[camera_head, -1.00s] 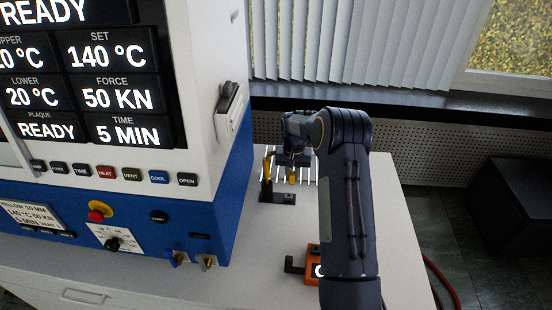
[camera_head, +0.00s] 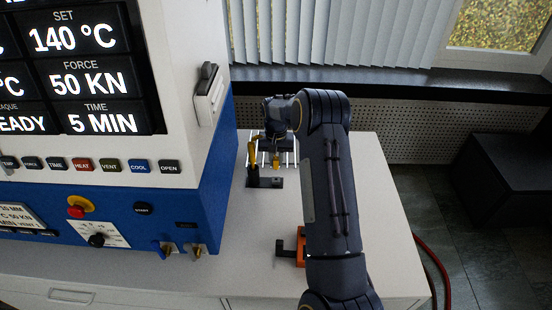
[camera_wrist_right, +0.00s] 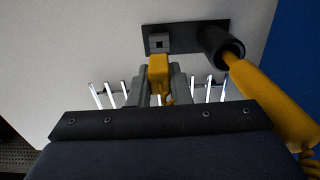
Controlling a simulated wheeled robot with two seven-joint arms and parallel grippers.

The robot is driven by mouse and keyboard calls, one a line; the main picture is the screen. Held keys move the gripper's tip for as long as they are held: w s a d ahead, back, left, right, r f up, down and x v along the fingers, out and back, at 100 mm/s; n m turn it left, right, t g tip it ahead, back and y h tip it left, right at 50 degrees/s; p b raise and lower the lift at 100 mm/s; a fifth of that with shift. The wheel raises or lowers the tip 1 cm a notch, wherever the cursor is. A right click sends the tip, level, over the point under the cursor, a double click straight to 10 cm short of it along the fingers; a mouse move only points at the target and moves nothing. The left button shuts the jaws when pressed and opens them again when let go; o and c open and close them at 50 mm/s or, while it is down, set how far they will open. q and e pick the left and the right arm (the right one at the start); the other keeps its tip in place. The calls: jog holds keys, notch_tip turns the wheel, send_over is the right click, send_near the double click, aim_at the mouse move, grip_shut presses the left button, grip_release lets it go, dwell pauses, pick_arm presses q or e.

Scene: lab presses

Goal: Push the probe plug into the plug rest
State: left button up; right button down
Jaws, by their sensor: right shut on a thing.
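The yellow probe plug (camera_wrist_right: 158,73) is held between the fingers of my right gripper (camera_wrist_right: 159,88) in the right wrist view. The plug rest, a square dark socket (camera_wrist_right: 160,41), sits just beyond the plug on a black plate (camera_wrist_right: 187,34). The plug appears in front of the socket; I cannot tell whether they touch. The yellow probe handle (camera_wrist_right: 268,95) stands tilted in a round black tube (camera_wrist_right: 222,46) on the same plate. In the head view, the plug (camera_head: 276,161) is above the black plate (camera_head: 266,183), beside the probe handle (camera_head: 253,152). My left gripper is out of view.
The blue and white press (camera_head: 205,200) is on the left. An orange device (camera_head: 301,246) lies nearer, partly hidden by my right arm. The white bench top (camera_head: 375,220) is clear on the right.

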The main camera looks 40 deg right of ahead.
aim_at(276, 167)
jog(key=shift+f+b, duration=1.1)
jog(key=shift+f, duration=0.8)
jog(key=shift+b, duration=0.3)
jog(key=shift+f+b, duration=0.9)
jog(key=shift+f, duration=0.3)
jog(key=c, duration=1.3)
grip_release()
jog(key=shift+o, duration=0.2)
jog(key=shift+r+b, duration=0.45)
jog(key=shift+r, duration=3.45)
jog(key=shift+r, duration=0.1)
